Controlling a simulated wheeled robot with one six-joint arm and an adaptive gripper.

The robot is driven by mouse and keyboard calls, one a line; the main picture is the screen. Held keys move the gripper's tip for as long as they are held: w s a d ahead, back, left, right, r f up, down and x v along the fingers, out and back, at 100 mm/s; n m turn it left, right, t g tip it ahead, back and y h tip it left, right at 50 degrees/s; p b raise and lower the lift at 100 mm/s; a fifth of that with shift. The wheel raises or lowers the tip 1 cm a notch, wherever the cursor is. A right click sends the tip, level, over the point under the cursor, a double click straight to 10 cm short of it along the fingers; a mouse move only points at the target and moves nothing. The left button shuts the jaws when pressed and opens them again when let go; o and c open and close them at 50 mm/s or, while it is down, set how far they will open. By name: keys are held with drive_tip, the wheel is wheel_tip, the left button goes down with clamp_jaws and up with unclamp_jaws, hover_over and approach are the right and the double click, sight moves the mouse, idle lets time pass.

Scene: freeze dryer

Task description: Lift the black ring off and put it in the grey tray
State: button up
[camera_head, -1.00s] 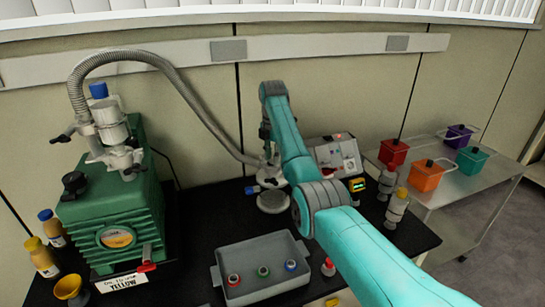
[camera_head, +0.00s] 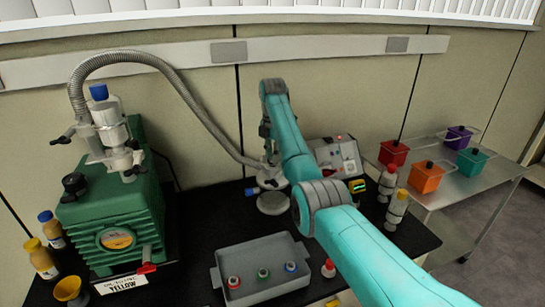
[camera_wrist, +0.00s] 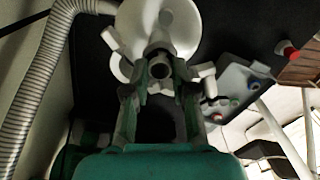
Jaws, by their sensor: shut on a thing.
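A green pump (camera_head: 112,225) stands at the left with a grey hose (camera_head: 190,95) arching to the fitting. A control box (camera_head: 335,155) and bottles (camera_head: 396,210) stand right of my arm. A side cart (camera_head: 440,195) carries several coloured boxes.

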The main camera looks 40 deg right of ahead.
drive_tip(key=shift+r, duration=1.5)
drive_tip(key=shift+r, duration=0.4)
